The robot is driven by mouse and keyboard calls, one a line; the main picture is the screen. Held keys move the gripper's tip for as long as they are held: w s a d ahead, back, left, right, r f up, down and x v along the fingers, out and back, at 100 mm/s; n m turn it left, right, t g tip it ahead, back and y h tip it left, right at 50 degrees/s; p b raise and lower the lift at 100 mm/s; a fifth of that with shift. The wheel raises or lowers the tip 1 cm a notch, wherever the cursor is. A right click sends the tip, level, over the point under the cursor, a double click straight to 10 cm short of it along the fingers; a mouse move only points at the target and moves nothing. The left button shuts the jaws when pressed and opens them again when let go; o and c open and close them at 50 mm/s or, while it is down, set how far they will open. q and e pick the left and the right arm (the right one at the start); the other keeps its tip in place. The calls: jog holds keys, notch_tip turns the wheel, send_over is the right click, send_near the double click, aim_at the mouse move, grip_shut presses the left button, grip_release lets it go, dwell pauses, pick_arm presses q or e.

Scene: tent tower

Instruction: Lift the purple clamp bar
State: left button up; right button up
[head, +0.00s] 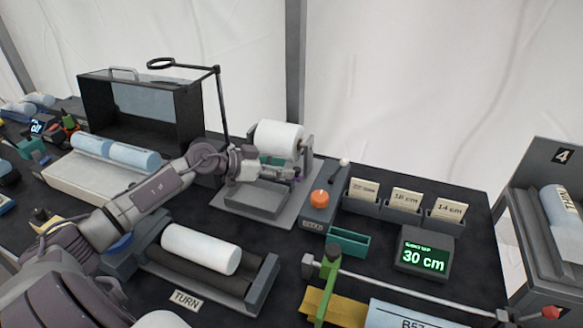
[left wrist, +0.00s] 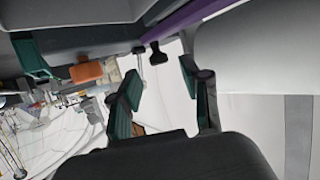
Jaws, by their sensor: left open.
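The purple clamp bar (left wrist: 190,20) runs slantwise across the top of the left wrist view, beside a white roll (left wrist: 260,50), with a dark knob (left wrist: 157,55) near its lower end. In the head view only a small purple bit (head: 297,174) shows by the roll stand, mostly hidden by my gripper. My left gripper (head: 283,169) is at the front of the white roll (head: 279,138). In the left wrist view its green-padded fingers (left wrist: 160,78) are apart, with the knob and bar just beyond their tips. Nothing is held between them. My right gripper is not in view.
A grey tray (head: 257,199) lies below my gripper, and an orange button (head: 319,198) stands to its right. Card holders (head: 401,212) and a 30 cm display (head: 424,254) are further right.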

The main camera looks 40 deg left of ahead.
aim_at(296, 168)
pick_arm(q)
jog(key=shift+x, duration=1.65)
grip_shut()
